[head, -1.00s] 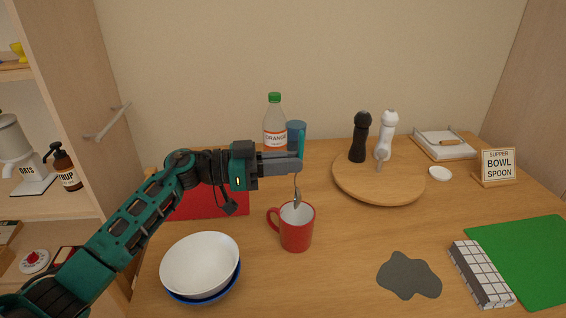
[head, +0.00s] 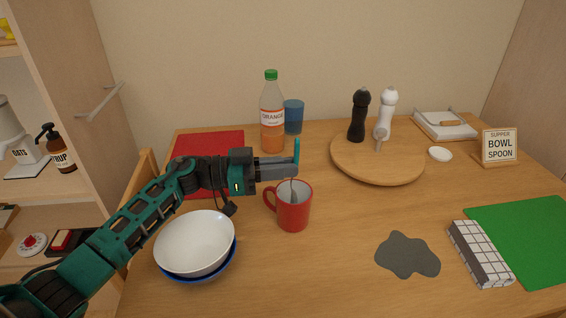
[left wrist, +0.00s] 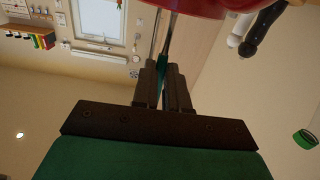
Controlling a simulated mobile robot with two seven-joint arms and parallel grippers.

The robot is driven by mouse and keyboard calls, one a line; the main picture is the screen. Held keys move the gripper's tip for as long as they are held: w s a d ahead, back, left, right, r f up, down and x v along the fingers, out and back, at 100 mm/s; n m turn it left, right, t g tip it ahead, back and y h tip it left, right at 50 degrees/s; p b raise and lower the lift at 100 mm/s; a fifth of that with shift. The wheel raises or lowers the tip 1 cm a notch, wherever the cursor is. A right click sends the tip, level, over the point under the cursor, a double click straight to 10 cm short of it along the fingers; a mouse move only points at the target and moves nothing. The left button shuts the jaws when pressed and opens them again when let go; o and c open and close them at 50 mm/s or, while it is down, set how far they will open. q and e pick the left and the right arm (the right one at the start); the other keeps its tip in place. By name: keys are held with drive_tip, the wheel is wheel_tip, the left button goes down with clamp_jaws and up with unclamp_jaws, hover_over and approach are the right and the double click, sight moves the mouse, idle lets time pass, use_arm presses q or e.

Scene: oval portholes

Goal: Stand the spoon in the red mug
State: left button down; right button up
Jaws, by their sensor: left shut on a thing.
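The red mug (head: 294,212) stands upright on the table with its handle to the left. My left gripper (head: 283,168) is just above the mug, shut on the spoon. The spoon's teal handle (head: 297,150) points up past the fingertips. Its metal lower part (head: 293,190) reaches down inside the mug's mouth; its lower end is hidden, so I cannot tell if it touches the bottom. In the left wrist view the teal handle (left wrist: 163,72) is between the fingers, and the red mug (left wrist: 200,5) shows at the top edge. My right gripper is not in view.
White and blue bowls (head: 195,245) sit nested left of the mug. An orange bottle (head: 272,120) and blue cup (head: 293,118) stand behind. A round wooden board (head: 350,165) holds two mills. A grey patch (head: 407,256) lies front right; the table between is clear.

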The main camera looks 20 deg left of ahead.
use_arm(q)
drive_tip(key=c, duration=1.4)
unclamp_jaws()
drive_tip(key=o, duration=0.3)
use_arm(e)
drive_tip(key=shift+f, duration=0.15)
use_arm(q)
wheel_tip(320, 180, up, 20)
drive_tip(key=p, duration=0.5)
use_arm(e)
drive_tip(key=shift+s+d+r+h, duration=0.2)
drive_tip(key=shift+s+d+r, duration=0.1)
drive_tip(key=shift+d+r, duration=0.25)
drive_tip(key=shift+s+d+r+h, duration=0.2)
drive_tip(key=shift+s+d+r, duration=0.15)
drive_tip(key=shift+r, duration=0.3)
